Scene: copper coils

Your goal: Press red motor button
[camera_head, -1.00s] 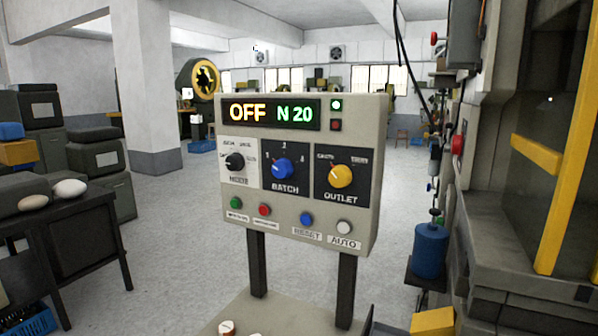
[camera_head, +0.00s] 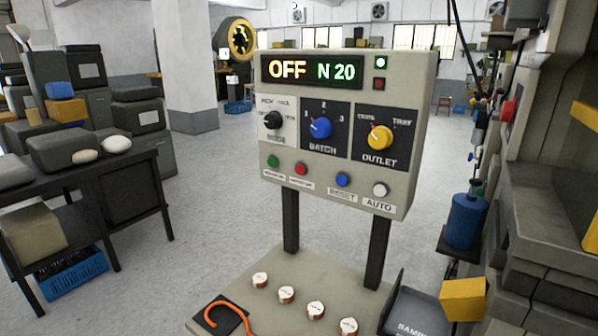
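The red button (camera_head: 301,169) is a small round button on the lower left of the beige control panel (camera_head: 408,160). It sits between a green button (camera_head: 272,161) on its left and a blue button (camera_head: 343,180) on its right. A white label below it is too small to read. The panel display (camera_head: 312,70) reads "OFF N 20", and a small green lamp (camera_head: 380,62) beside it is lit. A white button (camera_head: 380,189) above the label "AUTO" is at the lower right. My gripper is not in view.
Below the panel is a flat base (camera_head: 262,289) with several copper coils and an orange hook (camera_head: 232,312). A dark tray (camera_head: 418,312) and yellow block (camera_head: 464,299) are at the right. A dark table (camera_head: 140,192) stands left. Grey floor lies between.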

